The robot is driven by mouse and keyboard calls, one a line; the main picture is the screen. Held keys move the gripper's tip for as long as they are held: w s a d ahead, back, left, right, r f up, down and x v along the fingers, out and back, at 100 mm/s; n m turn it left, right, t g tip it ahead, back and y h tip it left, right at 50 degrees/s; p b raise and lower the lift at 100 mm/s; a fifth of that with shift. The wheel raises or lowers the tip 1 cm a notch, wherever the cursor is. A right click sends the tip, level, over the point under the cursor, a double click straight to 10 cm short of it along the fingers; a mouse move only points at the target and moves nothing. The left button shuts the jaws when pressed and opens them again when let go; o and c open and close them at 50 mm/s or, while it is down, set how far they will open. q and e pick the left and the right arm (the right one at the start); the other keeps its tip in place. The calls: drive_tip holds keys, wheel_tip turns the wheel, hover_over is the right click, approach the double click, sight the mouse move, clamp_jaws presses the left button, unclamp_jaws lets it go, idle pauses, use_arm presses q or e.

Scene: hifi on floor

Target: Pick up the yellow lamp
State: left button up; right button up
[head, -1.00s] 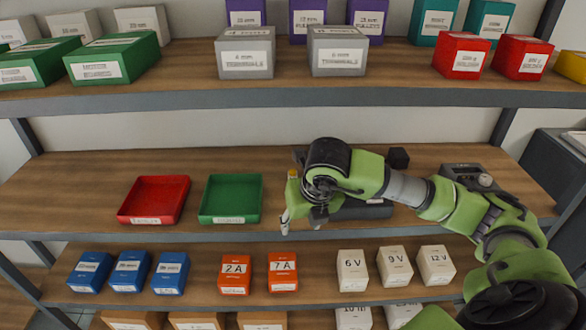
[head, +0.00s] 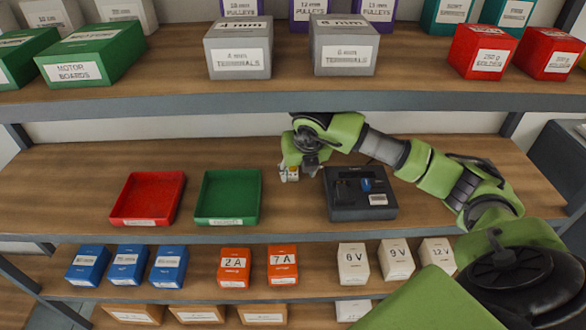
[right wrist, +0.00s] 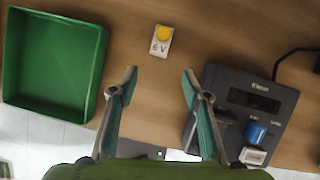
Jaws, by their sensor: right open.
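The yellow lamp (right wrist: 163,34) is a round yellow top on a small white block marked 6 V. It stands on the wooden middle shelf (right wrist: 140,60), between the green tray and the dark device. In the right wrist view it lies just beyond my right gripper (right wrist: 160,75), in line with the gap between the fingers. The fingers are spread and empty, and do not touch the lamp. In the head view my right gripper (head: 303,166) is right by the lamp (head: 290,173) and partly hides it. My left gripper is not in view.
A green tray (head: 228,219) and a red tray (head: 148,219) stand left of the lamp. A dark device (head: 358,213) with a blue knob stands close on the right. The upper shelf edge (head: 200,103) runs above my arm. Labelled boxes fill the shelves above and below.

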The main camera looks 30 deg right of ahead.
sight(293, 172)
drive_tip(key=shift+w+d+r+p, duration=0.1)
drive_tip(key=shift+w+d+p, duration=0.1)
drive_tip(key=shift+w, duration=0.4)
drive_tip(key=shift+w+d+p, duration=0.1)
drive_tip(key=shift+w+d, duration=0.1)
drive_tip(key=shift+w, duration=0.35)
drive_tip(key=shift+w+d, duration=0.15)
drive_tip(key=shift+w, duration=0.3)
drive_tip(key=shift+p+x, duration=0.85)
drive_tip(key=shift+x, duration=1.8)
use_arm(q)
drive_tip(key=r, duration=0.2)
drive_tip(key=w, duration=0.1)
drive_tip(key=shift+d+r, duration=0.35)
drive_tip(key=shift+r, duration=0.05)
use_arm(e)
drive_tip(key=c, duration=1.1)
